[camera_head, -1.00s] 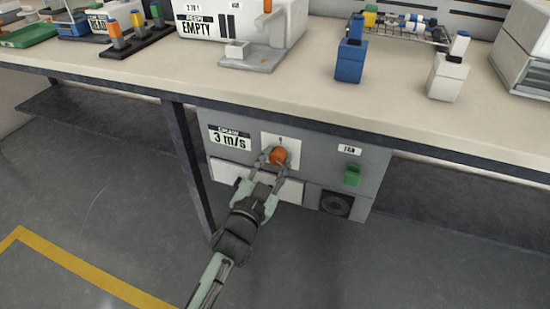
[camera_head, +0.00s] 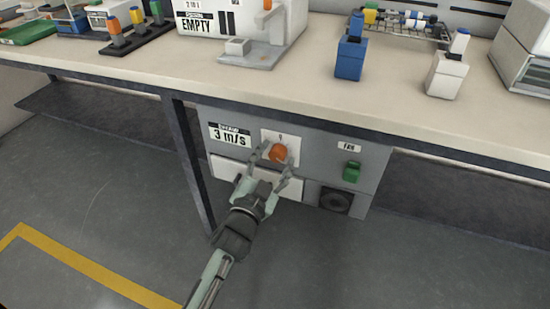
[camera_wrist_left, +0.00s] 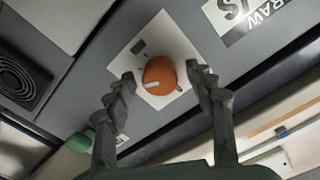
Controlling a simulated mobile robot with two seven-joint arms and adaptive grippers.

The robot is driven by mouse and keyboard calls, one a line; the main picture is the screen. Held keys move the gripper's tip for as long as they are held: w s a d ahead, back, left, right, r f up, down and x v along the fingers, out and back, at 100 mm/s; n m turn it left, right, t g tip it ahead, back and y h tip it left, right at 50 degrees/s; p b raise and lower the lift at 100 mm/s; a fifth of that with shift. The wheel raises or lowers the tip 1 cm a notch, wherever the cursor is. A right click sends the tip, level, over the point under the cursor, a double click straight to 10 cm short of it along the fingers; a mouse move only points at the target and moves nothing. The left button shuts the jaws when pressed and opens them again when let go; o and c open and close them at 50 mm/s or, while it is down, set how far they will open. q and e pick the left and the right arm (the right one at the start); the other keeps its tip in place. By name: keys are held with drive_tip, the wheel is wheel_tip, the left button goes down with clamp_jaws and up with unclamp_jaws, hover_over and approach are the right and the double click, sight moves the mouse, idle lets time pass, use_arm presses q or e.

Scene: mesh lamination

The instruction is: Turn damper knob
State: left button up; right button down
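The orange damper knob (camera_head: 278,152) sits on a white square plate (camera_head: 292,142) on the front of the grey box under the bench. In the left wrist view the knob (camera_wrist_left: 159,75) shows a white mark at its lower left edge. My left gripper (camera_head: 273,161) is open in front of the knob. In the left wrist view its two fingers (camera_wrist_left: 160,82) stand apart, one on each side of the knob, with gaps between. My right gripper is in neither view.
A green switch (camera_head: 351,171) and a round dark vent (camera_head: 335,201) are to the right. The bench top (camera_head: 300,70) overhangs the box and carries several items. A bench leg (camera_head: 190,165) stands left of my arm.

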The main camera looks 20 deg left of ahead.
use_arm(q)
drive_tip(key=s, duration=1.2)
drive_tip(key=shift+a, duration=0.2)
